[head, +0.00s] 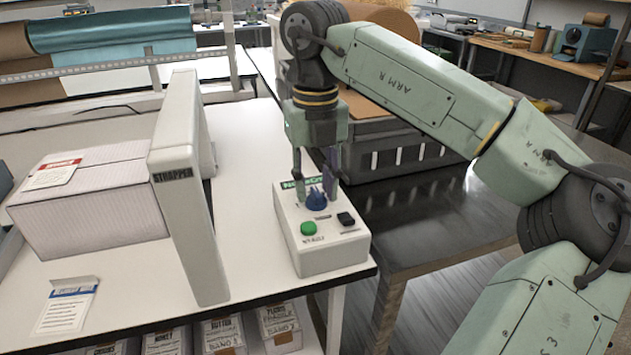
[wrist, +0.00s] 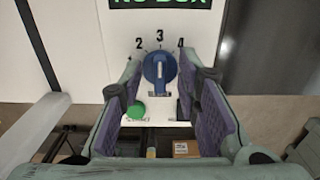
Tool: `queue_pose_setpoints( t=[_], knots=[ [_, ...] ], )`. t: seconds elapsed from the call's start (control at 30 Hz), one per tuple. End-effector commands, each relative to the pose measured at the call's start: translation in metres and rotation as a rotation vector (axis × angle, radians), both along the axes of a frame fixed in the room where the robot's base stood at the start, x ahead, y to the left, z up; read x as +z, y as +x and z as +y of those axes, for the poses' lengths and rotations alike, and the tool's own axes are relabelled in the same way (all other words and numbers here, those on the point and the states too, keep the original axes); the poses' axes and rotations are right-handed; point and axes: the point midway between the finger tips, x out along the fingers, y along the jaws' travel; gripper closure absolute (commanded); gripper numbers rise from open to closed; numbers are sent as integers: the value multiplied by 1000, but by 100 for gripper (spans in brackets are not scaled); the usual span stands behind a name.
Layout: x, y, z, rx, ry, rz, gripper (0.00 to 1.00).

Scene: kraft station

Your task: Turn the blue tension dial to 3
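The blue tension dial (head: 316,199) is on the white control box (head: 337,259), below my gripper (head: 318,185). In the wrist view the dial (wrist: 159,70) sits between the fingertips of my gripper (wrist: 160,72). Its raised ridge stands nearly upright in the picture, in line with the printed 3 (wrist: 160,37). The 2 is to the left and the 4 to the right. The fingers, with purple pads, are spread on either side of the dial. A narrow gap shows on each side, and nothing is held. In the head view the fingers partly hide the dial.
A green button (head: 308,229) and a black switch (head: 346,219) are on the box near the dial. A display (wrist: 160,3) reads "NO BOX". The strapper arch (head: 185,190) and a white carton (head: 95,210) stand left on the white table. A dark metal table (head: 440,225) is right.

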Motion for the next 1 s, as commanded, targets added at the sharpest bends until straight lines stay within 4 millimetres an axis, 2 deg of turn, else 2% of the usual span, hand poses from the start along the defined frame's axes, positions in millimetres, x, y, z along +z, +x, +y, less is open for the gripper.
queue_pose_setpoints(
  t=[0.17,0.4,0.6,1.0],
  knots=[
    [7,0,0,-1,0,0,70],
    [47,0,0,-1,1,-2,70],
    [70,0,0,-1,0,-1,70],
    [75,0,0,0,0,0,70]
  ],
)
